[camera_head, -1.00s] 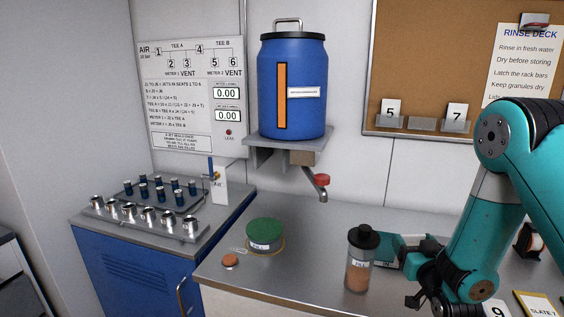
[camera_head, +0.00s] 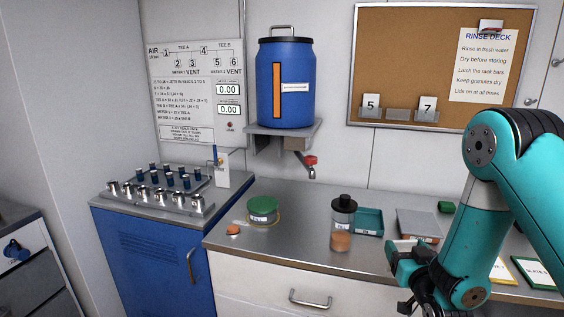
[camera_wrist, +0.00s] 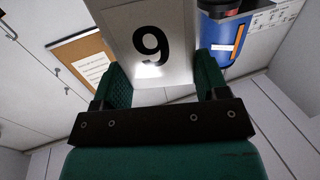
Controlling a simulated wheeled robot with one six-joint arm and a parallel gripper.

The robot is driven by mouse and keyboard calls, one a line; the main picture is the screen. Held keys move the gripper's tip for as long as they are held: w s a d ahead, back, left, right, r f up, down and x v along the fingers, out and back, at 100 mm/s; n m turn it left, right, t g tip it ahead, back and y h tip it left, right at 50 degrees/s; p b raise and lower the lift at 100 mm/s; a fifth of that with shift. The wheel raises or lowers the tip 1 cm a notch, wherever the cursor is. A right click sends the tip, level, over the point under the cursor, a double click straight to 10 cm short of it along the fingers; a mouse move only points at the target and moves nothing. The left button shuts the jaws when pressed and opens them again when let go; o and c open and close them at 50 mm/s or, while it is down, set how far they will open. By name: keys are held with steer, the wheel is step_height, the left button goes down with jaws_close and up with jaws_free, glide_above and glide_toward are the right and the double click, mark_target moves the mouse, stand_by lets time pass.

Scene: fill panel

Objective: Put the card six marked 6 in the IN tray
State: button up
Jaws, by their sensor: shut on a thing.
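My gripper (camera_wrist: 160,80) is shut on a white card (camera_wrist: 150,40) in the wrist view. Its black digit reads as 9 there, but that view shows the room upside down, so upright it would read 6. In the head view my gripper (camera_head: 408,262) is over the counter, in front of the trays; the card is hardly visible there. A small teal tray (camera_head: 369,222) stands behind the jar, apart from my gripper. Its front label is too small to read surely. It may be the IN tray.
A dark-lidded jar (camera_head: 342,225) stands just left of my gripper. Slates (camera_head: 535,272) lie at right. Cards 5 (camera_head: 371,104) and 7 (camera_head: 427,106) stand on the board. A green-lidded tub (camera_head: 262,210) is at left.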

steer(key=s+f, duration=0.6)
steer(key=f, duration=0.4)
steer(key=shift+f, duration=0.4)
